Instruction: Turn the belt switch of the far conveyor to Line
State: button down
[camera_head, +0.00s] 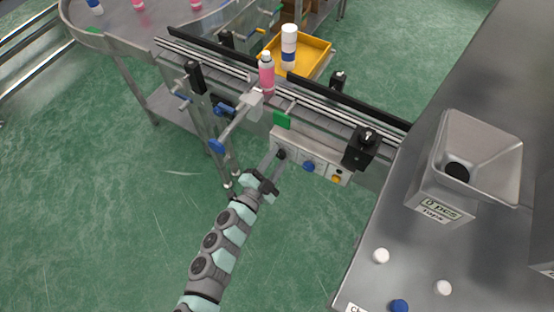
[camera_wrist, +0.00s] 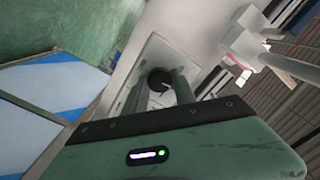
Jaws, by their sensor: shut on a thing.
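The far conveyor (camera_head: 330,112) runs across the upper middle of the head view. A grey control panel (camera_head: 318,158) hangs on its near side. The panel carries a black knob (camera_head: 281,153) at its left end, a blue knob (camera_head: 308,166) and a yellow button (camera_head: 336,179). My gripper (camera_head: 277,158) reaches the left end of the panel and is shut on the black knob. The knob also shows in the wrist view (camera_wrist: 159,79), by the fingers (camera_wrist: 172,84). The knob's lettering and exact pointing direction cannot be read.
A pink bottle (camera_head: 266,74) stands on the conveyor, and a white and blue bottle (camera_head: 289,48) stands behind it by a yellow tray (camera_head: 313,57). A steel table with a hopper (camera_head: 470,160) stands at right.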

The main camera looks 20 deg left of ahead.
jog(key=shift+m, duration=0.6)
jog(key=c, duration=1)
grip_release()
jog(key=s, duration=0.7)
jog(key=s+a+p, duration=0.1)
jog(key=s, duration=0.2)
jog(key=shift+s, duration=0.4)
